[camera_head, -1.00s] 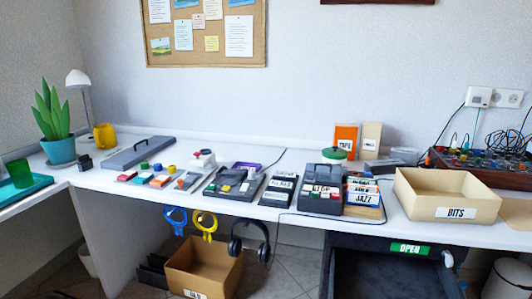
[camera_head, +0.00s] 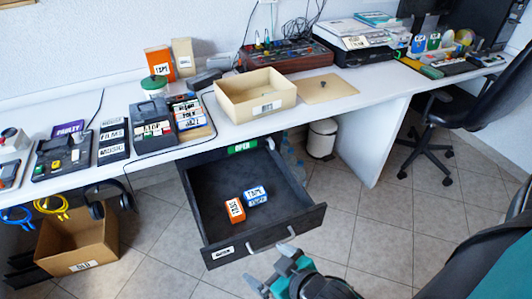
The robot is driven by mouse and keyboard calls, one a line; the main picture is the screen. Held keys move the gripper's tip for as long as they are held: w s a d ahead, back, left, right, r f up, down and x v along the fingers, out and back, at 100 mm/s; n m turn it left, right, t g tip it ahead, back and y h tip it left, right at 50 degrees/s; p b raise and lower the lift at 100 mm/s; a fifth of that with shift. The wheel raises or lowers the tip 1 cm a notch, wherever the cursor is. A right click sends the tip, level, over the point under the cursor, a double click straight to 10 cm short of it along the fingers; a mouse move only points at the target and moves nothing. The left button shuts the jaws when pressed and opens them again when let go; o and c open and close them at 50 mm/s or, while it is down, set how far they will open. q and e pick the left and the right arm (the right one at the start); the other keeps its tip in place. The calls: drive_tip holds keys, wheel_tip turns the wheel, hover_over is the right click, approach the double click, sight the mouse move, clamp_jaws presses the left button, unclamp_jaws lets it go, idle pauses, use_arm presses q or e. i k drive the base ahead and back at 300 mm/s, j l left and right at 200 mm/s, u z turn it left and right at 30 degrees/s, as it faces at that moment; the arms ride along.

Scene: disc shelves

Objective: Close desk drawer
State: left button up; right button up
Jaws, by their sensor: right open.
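The desk drawer (camera_head: 218,192) is pulled well out from under the white desk (camera_head: 352,99). It is dark, with a light handle (camera_head: 270,240) on its front panel. An orange box (camera_head: 235,210) and a blue-and-white box (camera_head: 256,195) lie inside it. My right gripper (camera_head: 271,267) is at the bottom middle, just in front of the drawer's front panel and near the handle. Its fingers are apart and it holds nothing that I can see. Whether it touches the handle is hard to tell. My left gripper is not in view.
A beige bin (camera_head: 285,105) stands on the desk above the drawer. A cardboard box (camera_head: 103,242) stands on the floor at left, with headphones hanging by it. A white waste bin (camera_head: 322,138) is right of the drawer. An office chair (camera_head: 440,125) stands at right. Tiled floor lies open between.

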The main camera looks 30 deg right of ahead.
sight(288, 212)
drive_tip(key=z, duration=1)
drive_tip(key=i+j, duration=0.1)
drive_tip(key=j, duration=0.2)
drive_tip(key=i+j, duration=0.1)
drive_tip(key=j, duration=0.2)
drive_tip(key=u, duration=0.05)
